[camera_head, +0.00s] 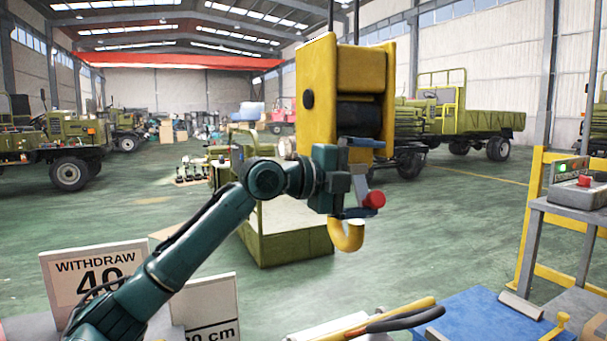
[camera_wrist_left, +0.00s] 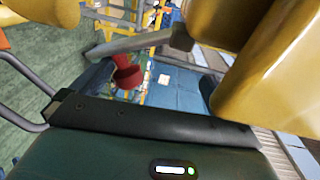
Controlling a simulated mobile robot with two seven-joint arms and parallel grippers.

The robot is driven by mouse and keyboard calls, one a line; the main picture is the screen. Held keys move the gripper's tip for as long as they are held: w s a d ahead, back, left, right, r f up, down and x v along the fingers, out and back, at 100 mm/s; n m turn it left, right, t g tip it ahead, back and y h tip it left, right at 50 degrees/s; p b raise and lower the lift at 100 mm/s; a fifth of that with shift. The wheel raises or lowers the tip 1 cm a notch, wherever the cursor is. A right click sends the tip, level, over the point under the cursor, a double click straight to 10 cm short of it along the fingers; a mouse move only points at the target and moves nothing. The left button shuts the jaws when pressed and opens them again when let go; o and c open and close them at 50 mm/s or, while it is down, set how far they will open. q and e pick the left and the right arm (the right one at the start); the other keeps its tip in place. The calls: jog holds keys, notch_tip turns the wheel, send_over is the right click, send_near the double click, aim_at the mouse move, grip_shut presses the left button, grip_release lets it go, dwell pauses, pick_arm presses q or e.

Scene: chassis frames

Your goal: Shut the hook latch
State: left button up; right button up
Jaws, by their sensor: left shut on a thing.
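A yellow hook block (camera_head: 340,75) hangs in the middle of the head view, with a curved yellow hook (camera_head: 347,236) below it. The latch's red knob (camera_head: 374,199) is just above and right of the hook. My left gripper (camera_head: 362,178) is at the lower right front of the block, its blue fingertips above and below, shut on the latch. In the left wrist view the red knob (camera_wrist_left: 128,76) hangs under a grey bar (camera_wrist_left: 140,42), and the yellow block (camera_wrist_left: 265,60) fills the right. The exact finger contact and the latch's closure are hard to see. My right gripper is out of view.
Below are a blue surface (camera_head: 490,325) and a yellow-and-black handled item (camera_head: 385,320). A grey stand with a control box (camera_head: 578,192) is at the right. Signs (camera_head: 95,275) stand at the lower left. Green trucks (camera_head: 470,115) are farther back on open floor.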

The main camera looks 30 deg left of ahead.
pick_arm(q)
jog(key=shift+t, duration=0.4)
jog(key=a+r, duration=0.1)
jog(key=s+a+r, duration=0.1)
jog(key=a, duration=0.1)
jog(key=shift+r, duration=0.4)
jog(key=shift+b+v, duration=0.3)
jog(key=shift+v, duration=0.8)
jog(key=c, duration=0.7)
jog(key=b+v, duration=0.3)
jog(key=v, duration=0.5)
jog(key=shift+s+d+f, duration=0.2)
jog(key=shift+s+f, duration=0.15)
jog(key=shift+s, duration=0.05)
jog(key=shift+c, duration=0.2)
